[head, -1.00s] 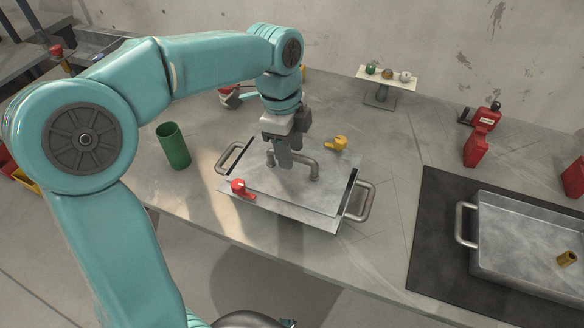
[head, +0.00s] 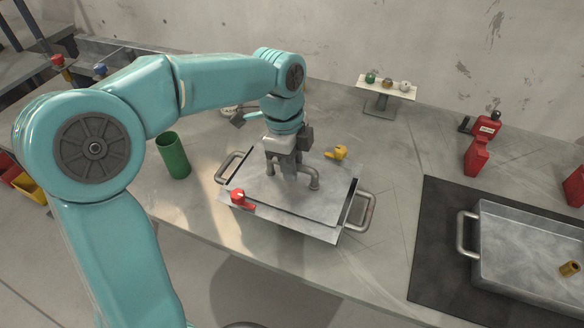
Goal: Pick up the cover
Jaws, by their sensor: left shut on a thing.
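The cover (head: 262,186) is a flat grey metal plate with a raised bar handle (head: 314,180) in its middle. It lies on or just above a metal tray (head: 338,228) with a loop handle at each end; I cannot tell if there is a gap all round. My left gripper (head: 286,176) points down from above and is shut on the cover's handle. The fingers hide part of the handle. My right gripper is not in view.
A red clamp (head: 240,197) and a yellow clamp (head: 337,153) are at the tray's edges. A green cylinder (head: 173,156) stands left. A second tray (head: 520,245) sits on a dark mat (head: 430,230) at right. Red containers (head: 477,156) stand behind it. A small stand (head: 386,86) holds three balls.

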